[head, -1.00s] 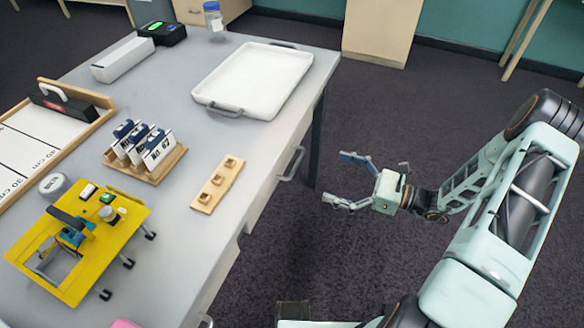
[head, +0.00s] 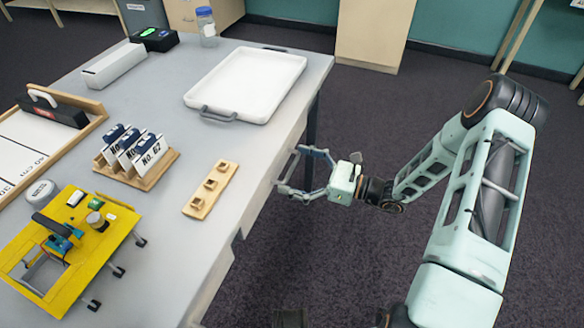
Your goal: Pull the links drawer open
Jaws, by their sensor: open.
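A pale drawer front (head: 262,192) is set in the side of the grey table, and it looks shut. Its bar handle (head: 286,170) stands out from the front; no label on the drawer can be read from here. My gripper (head: 292,170) is open at the handle, one finger near its far end and the other near its near end. The fingers partly cover the handle, and I cannot tell whether they touch it.
The table top (head: 215,150) holds a white tray (head: 245,85), a wooden strip with pegs (head: 211,190), a rack of numbered cards (head: 136,157) and a yellow fixture (head: 70,245). The dark floor (head: 300,255) beside the table is clear around my arm.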

